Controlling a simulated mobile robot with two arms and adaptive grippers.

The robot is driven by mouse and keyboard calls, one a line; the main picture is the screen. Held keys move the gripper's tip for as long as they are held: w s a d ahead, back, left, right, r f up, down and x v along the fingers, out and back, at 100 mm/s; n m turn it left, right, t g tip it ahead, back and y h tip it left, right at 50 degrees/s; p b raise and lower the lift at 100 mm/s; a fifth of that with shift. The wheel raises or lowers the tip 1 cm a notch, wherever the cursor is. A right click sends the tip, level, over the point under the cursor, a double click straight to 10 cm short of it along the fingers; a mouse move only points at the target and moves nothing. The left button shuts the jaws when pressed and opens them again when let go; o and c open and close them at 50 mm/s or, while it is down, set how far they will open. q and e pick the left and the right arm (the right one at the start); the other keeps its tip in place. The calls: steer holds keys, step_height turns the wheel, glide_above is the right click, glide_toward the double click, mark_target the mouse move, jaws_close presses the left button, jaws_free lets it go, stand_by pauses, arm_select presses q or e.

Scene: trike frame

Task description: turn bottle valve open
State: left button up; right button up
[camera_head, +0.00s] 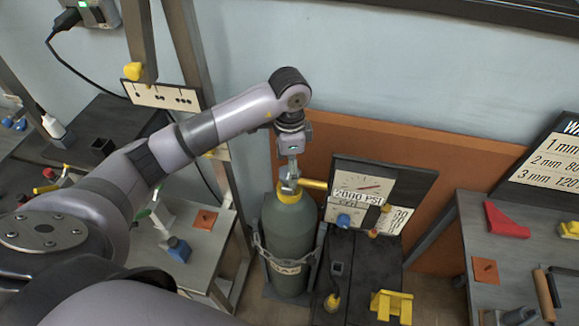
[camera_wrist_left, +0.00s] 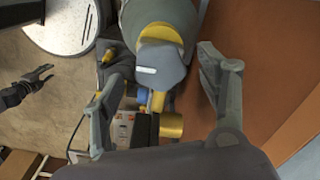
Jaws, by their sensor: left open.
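The gas bottle (camera_head: 290,240) is a grey-green upright cylinder with a yellow collar, held by a chain in a stand. Its grey valve knob (camera_wrist_left: 160,68) sits on top in the left wrist view, with yellow fittings around it. My left gripper (camera_head: 289,178) comes down from above over the bottle's top in the head view. In the left wrist view the open left gripper (camera_wrist_left: 160,75) has one finger on each side of the knob, with visible gaps. In the head view the gripper mostly hides the knob.
A gauge panel (camera_head: 367,186) reading 2000 PSI stands right of the bottle, behind a black cabinet (camera_head: 350,262). A yellow fitting (camera_head: 314,184) sticks out from the valve toward the panel. Workbenches stand left (camera_head: 207,260) and right (camera_head: 520,250). An orange board (camera_head: 420,150) is behind.

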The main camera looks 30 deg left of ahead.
arm_select(q)
step_height(320, 180, up, 6)
steer(key=shift+r, duration=0.25)
steer(key=shift+f, duration=0.1)
stand_by(0.4)
